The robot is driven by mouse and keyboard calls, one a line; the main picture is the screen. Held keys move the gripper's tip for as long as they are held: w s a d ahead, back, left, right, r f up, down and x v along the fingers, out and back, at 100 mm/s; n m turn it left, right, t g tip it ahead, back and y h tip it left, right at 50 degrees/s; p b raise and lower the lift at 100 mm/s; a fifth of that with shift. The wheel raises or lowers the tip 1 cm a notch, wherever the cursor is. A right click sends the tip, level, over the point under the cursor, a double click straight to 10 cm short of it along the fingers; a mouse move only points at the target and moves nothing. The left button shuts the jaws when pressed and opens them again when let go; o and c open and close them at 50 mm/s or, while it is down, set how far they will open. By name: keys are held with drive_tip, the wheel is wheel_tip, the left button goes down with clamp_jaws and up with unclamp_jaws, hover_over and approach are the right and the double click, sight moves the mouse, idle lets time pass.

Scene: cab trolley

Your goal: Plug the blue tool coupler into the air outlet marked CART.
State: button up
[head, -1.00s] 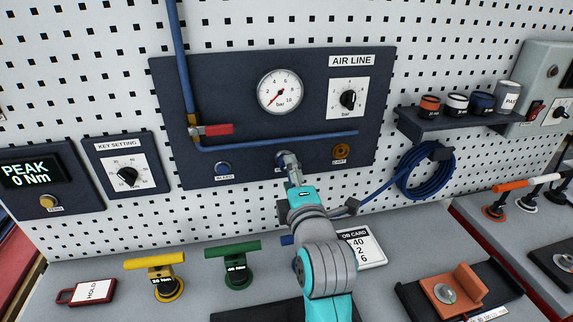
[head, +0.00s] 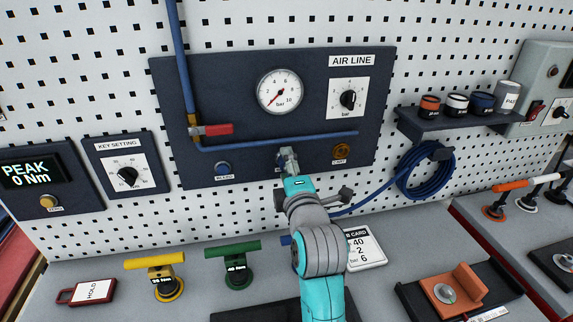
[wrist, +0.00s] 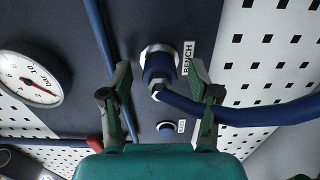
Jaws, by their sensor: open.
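The blue tool coupler (wrist: 158,67) sits in an outlet whose label reads BENCH, with a blue hose (wrist: 235,113) leading from it to the right. My gripper (wrist: 161,82) is open, with one finger on each side of the coupler; I cannot tell whether they touch it. In the head view my gripper (head: 288,160) is at the middle of the panel's lower row and hides the coupler and most of that outlet. The CART outlet (head: 341,151) is a brass-coloured ring to its right, with nothing plugged in.
The dark AIR LINE panel (head: 240,95) carries a gauge (head: 280,92), a regulator dial (head: 348,99), a red-handled valve (head: 212,130) and a blue BLEED button (head: 223,168). The coiled hose (head: 425,175) hangs at right. Yellow (head: 155,262) and green (head: 233,252) tools stand below.

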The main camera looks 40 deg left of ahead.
drive_tip(key=shift+c, duration=0.2)
idle(0.3)
clamp_jaws()
drive_tip(key=shift+v, duration=2.95)
drive_tip(key=shift+d, duration=0.1)
